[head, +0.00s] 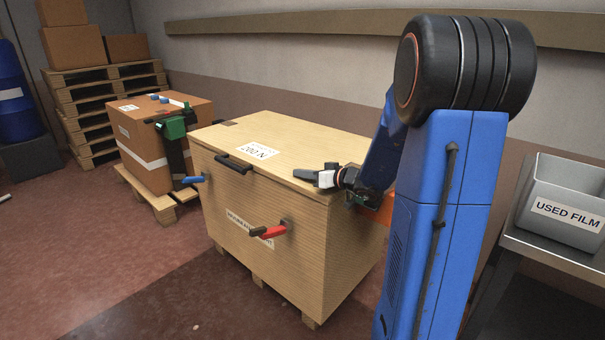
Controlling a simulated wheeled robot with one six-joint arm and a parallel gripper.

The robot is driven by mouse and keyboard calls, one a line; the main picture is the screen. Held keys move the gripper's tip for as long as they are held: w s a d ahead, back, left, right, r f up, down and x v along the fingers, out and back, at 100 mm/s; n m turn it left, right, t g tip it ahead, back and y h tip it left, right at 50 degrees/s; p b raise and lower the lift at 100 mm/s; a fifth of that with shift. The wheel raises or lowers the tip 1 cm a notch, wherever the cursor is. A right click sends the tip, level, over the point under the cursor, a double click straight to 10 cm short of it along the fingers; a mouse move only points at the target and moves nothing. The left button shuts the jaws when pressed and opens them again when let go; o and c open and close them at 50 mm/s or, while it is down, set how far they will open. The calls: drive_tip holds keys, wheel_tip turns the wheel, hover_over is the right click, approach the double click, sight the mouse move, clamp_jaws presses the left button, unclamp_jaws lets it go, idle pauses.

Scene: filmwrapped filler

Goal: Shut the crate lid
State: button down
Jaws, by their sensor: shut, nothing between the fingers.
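The wooden crate (310,255) stands on the floor in the middle of the head view. Its pale wooden lid (300,145) lies flat across the top, with a thin seam along the front edge. A black handle (234,164) sits at the lid's front edge, left of centre. My gripper (308,175) is shut and empty at the right front part of the lid, pointing left. I cannot tell whether it touches the lid. My arm hides the lid's right rear corner.
A cardboard box (155,150) on a pallet stands close at the left, with a green tool on it. Stacked pallets (95,105) and a blue drum (15,100) are behind. A grey "USED FILM" bin (565,205) is at the right. Floor in front is clear.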

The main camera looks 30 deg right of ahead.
drive_tip(key=shift+s+a+f, duration=0.15)
drive_tip(key=shift+s+f, duration=0.05)
drive_tip(key=shift+f, duration=0.5)
wheel_tip(320, 180, up, 11)
drive_tip(key=shift+w+r, duration=0.15)
drive_tip(key=shift+r, duration=0.05)
drive_tip(key=s+a+f+n+g+y, duration=0.15)
drive_tip(key=s+a+g, duration=0.25)
drive_tip(key=s+a, duration=0.55)
drive_tip(key=s+a+f+g+h, duration=0.1)
drive_tip(key=s+a+f+g, duration=0.25)
drive_tip(key=s+a, duration=0.6)
drive_tip(key=s+d+f+m+g+h, duration=0.1)
drive_tip(key=s+d+f+h, duration=0.1)
drive_tip(key=s, duration=0.7)
drive_tip(key=s+d+f+m+g+h, duration=0.1)
drive_tip(key=s+d+f+m+h, duration=0.1)
drive_tip(key=s, duration=0.8)
drive_tip(key=shift+d+f+h, duration=0.7)
drive_tip(key=shift+f+h, duration=0.15)
drive_tip(key=shift+h, duration=0.4)
